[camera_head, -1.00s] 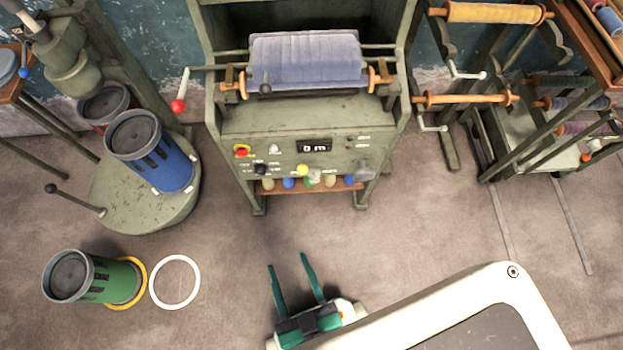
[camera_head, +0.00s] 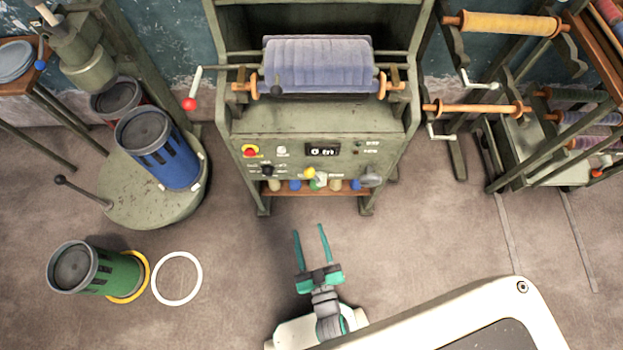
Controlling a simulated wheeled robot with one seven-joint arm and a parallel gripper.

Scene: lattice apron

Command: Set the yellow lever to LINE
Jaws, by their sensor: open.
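The yellow lever (camera_head: 309,173) is a small yellow knob low on the front panel of the green winding machine (camera_head: 247,120), right of a black knob (camera_head: 267,170). The lettering around it is too small to read, so I cannot tell which mark it points at. My gripper (camera_head: 311,231) has two teal fingers, spread apart and empty. It is in front of the machine, below the lever in the picture and apart from it.
A shelf (camera_head: 350,190) with several coloured spools sits under the panel. A red-knobbed crank (camera_head: 190,104) sticks out at the machine's left. Spool racks (camera_head: 500,110) stand right. Floor before the machine is clear.

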